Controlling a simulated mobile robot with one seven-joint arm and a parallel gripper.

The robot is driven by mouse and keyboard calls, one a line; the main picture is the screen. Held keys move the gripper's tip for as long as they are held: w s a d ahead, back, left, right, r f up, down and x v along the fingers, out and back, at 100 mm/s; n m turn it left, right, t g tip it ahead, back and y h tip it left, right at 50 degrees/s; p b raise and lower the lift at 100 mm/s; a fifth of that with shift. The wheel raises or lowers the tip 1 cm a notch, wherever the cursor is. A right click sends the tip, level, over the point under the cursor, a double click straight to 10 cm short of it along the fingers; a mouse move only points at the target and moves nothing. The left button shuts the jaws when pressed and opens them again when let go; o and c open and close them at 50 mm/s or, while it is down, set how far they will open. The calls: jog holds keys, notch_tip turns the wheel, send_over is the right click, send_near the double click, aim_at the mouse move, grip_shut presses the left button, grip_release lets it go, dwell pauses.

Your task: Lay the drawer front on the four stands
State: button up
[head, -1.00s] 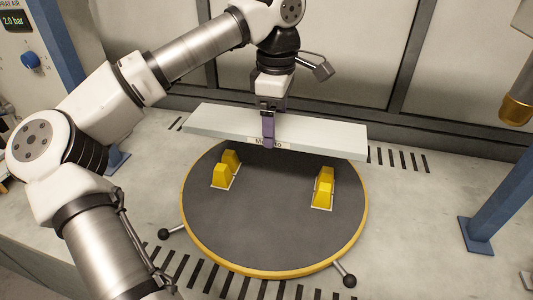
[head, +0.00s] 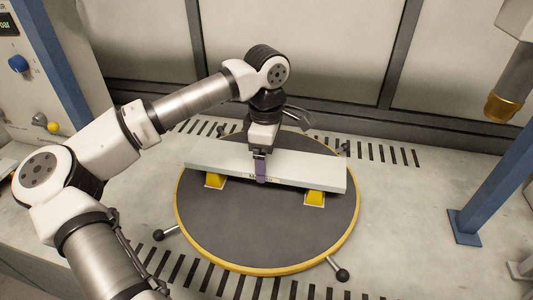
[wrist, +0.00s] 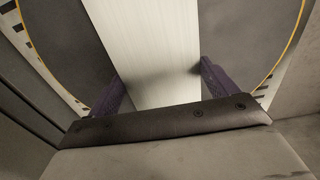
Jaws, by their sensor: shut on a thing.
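The drawer front (head: 215,158) is a long pale board with a small label on its near edge. It lies level over the round dark turntable (head: 265,235), directly above the yellow stands. Two stands show below its near edge, the left stand (head: 215,181) and the right stand (head: 314,198); the others are hidden under the board. I cannot tell whether the board touches them. My gripper (head: 261,172) is shut on the board near its middle, one purple finger on the near edge. In the wrist view the board (wrist: 150,50) runs between both fingers.
The turntable has a yellow rim and knobbed levers, one at the front left (head: 159,235) and one at the front right (head: 342,275). A blue post (head: 490,190) and a brass-tipped nozzle (head: 500,106) are at the right. Slotted vents line the bench behind and in front.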

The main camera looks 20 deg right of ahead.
jog(key=shift+f, duration=0.15)
jog(key=o, duration=1.2)
jog(key=shift+c, duration=0.2)
notch_tip(320, 180, up, 12)
jog(key=b, duration=0.1)
jog(key=shift+r, duration=0.2)
